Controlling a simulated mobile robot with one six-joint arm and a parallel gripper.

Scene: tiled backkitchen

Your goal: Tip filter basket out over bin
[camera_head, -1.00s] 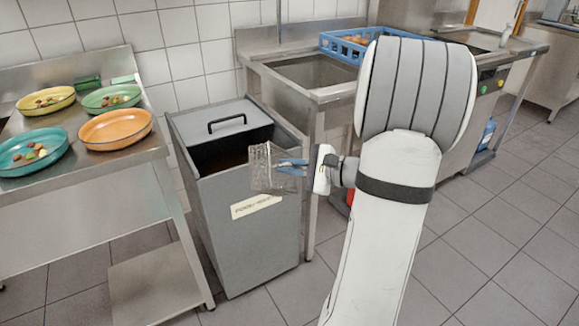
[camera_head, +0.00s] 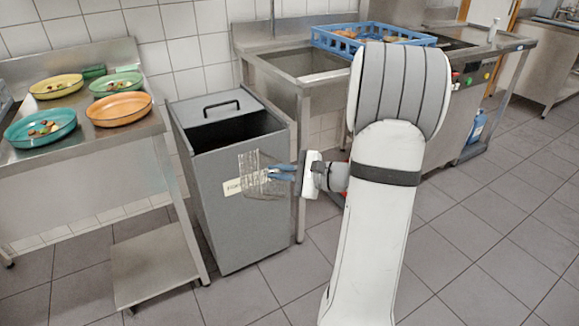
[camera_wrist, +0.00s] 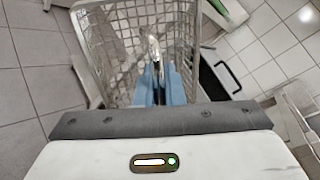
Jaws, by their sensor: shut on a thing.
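The filter basket (camera_head: 252,172) is a wire mesh basket, held by my gripper (camera_head: 274,174) in front of the bin's front face. In the wrist view the basket (camera_wrist: 118,40) fills the upper middle, and my gripper's blue fingers (camera_wrist: 158,88) are shut on its near side. The grey bin (camera_head: 240,225) stands on the floor with a label on its front. Its top is partly open, with a lid (camera_head: 215,104) with a black handle at the back. The basket hangs below the level of the bin's rim, on its near side. I cannot tell what is in the basket.
A steel table (camera_head: 75,140) at left carries several coloured plates with scraps. The tiled floor in front is clear.

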